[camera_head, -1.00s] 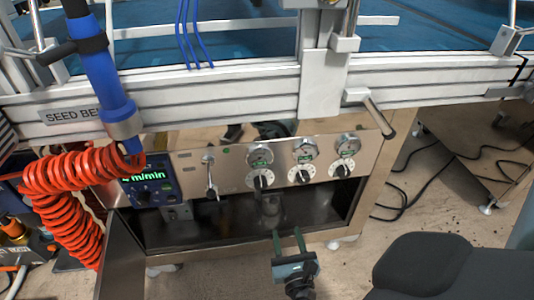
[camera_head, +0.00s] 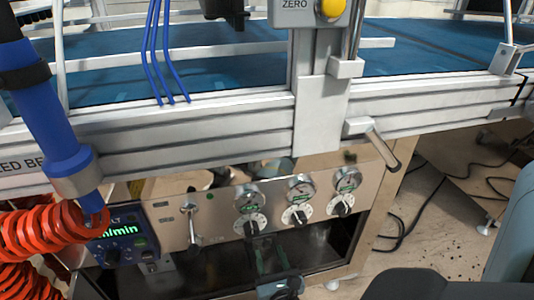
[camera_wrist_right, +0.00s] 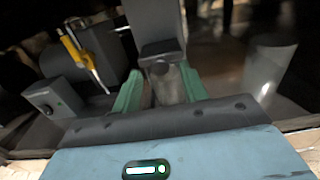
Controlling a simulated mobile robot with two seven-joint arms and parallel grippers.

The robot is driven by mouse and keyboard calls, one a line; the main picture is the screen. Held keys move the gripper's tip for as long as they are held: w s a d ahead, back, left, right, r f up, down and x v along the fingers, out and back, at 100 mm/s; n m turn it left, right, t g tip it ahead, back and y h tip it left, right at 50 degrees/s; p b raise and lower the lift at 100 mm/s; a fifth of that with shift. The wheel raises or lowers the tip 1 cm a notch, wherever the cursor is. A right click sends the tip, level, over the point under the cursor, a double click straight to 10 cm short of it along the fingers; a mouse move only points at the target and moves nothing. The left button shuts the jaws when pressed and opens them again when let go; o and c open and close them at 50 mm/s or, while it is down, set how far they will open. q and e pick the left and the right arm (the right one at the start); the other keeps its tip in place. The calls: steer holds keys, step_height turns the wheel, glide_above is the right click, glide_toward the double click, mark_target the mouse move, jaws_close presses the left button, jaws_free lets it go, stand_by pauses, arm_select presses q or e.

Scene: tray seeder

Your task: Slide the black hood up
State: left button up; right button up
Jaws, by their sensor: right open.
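A black piece (camera_head: 222,8) is cut off by the top edge of the head view; I cannot tell whether it is the black hood. My right gripper (camera_head: 268,252) is low in the head view, in front of the open, dark bay under the control panel. In the right wrist view its two green fingers (camera_wrist_right: 160,88) are apart. A grey block with a cylinder (camera_wrist_right: 168,85) shows between and beyond them; I cannot tell whether they touch. My left gripper is not in view.
The steel panel (camera_head: 222,200) carries gauges, knobs and a lit display (camera_head: 122,235). Above it run an aluminium rail (camera_head: 200,135) and a blue belt (camera_head: 230,70). A handle (camera_head: 382,150) juts out at right. Orange coiled hose (camera_head: 40,235) fills the lower left.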

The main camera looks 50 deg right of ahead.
mark_target(267, 246)
steer(key=shift+b+x, duration=0.35)
steer(key=shift+x, duration=1.2)
jaws_close()
